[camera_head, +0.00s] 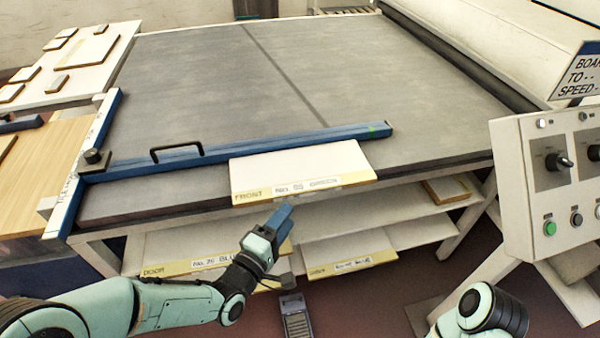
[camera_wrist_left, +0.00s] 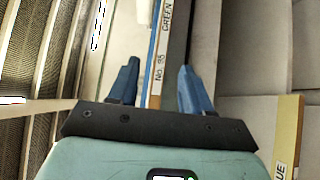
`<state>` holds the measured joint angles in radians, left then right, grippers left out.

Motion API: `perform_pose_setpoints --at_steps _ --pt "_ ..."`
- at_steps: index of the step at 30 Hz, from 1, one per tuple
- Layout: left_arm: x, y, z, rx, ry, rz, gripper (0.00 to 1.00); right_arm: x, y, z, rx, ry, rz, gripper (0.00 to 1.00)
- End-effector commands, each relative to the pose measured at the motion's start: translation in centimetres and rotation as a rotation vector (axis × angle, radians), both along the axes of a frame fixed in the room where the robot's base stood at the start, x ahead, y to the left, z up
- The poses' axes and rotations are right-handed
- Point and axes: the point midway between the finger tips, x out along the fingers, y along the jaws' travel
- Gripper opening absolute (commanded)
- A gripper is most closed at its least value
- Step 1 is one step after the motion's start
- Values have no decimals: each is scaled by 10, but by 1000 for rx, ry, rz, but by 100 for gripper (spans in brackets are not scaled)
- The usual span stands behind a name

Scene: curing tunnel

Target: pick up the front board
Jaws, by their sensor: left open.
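The front board (camera_head: 300,164) is a cream board with a yellow front edge labelled FRONT, No. 95 GREEN. It lies flat on the grey belt surface (camera_head: 200,85), against the blue bar, its labelled edge at the table's front edge. My left gripper (camera_head: 285,210) is open just in front of and below that edge, near its middle. In the left wrist view the board's labelled edge (camera_wrist_left: 157,85) shows between the two blue fingers (camera_wrist_left: 158,70), with a gap on each side. My right gripper is out of view.
A blue hinged bar (camera_head: 290,146) with a black handle lies across the belt behind the board. Below, a shelf holds the DOOR No. 26 board (camera_head: 160,252) and another yellow-edged board (camera_head: 345,250). A control panel (camera_head: 560,180) stands at right. The belt behind the bar is clear.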

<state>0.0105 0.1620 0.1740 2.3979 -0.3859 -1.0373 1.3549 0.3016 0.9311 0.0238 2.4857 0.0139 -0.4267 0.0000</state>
Motion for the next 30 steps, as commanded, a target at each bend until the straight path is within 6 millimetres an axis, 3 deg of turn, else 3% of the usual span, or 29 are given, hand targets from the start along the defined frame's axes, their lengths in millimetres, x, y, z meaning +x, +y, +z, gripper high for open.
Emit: perform_pose_setpoints --at_steps 6,14,21,30 --pt "37 -19 0 1 2 -2 49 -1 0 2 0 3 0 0" --pt "54 -28 -2 4 4 0 49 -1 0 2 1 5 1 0" --pt "84 -48 -3 3 3 0 49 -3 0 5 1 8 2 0" --pt "93 -52 -4 4 5 1 49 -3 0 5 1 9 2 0"
